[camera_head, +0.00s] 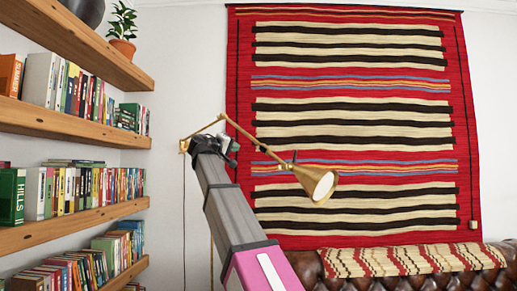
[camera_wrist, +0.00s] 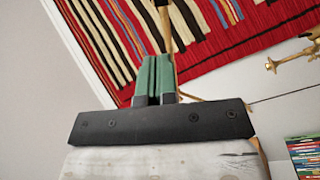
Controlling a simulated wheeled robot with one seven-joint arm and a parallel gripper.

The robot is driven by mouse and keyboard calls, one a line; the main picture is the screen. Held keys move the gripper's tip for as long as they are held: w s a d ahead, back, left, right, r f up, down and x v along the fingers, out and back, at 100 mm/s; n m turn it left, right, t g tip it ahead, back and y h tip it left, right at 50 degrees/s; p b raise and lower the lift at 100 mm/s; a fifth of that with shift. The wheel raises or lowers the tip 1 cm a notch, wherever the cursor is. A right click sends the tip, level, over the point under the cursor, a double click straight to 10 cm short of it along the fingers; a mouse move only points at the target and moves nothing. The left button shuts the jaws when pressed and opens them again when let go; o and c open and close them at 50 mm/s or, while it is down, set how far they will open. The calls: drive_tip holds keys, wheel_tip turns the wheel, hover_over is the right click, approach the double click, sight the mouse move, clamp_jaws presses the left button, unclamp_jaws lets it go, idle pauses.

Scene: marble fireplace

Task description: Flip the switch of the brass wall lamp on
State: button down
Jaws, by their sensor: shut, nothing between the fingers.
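The brass wall lamp (camera_head: 318,183) hangs in front of the striped rug in the head view. Its jointed arm runs from a wall mount at the left up to an elbow, then down right to the cone shade. The shade's pale inside faces me; I cannot tell whether it is lit. A small dark piece sits at the shade's neck; I cannot tell if it is the switch. My gripper (camera_head: 232,148) is near the lamp arm's elbow. In the wrist view its green fingers (camera_wrist: 154,78) are shut and empty, with a brass rod right behind them; contact is unclear.
Wooden shelves (camera_head: 75,122) with books and a potted plant (camera_head: 123,28) fill the left. A striped rug (camera_head: 350,150) hangs on the wall above a brown leather sofa (camera_head: 315,268) with a striped throw. The wrist view shows the brass wall mount (camera_wrist: 272,64) at the right.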

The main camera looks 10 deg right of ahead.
sight(260, 146)
drive_tip(key=shift+w+d, duration=0.1)
drive_tip(key=x, duration=1.3)
drive_tip(key=shift+w+d, duration=0.2)
drive_tip(key=shift+w, duration=0.1)
drive_tip(key=shift+r, duration=0.15)
drive_tip(key=shift+w+d+m+g, duration=0.3)
drive_tip(key=shift+w+m+g, duration=0.1)
drive_tip(key=shift+g, duration=0.2)
drive_tip(key=shift+s, duration=0.1)
drive_tip(key=shift+a, duration=0.1)
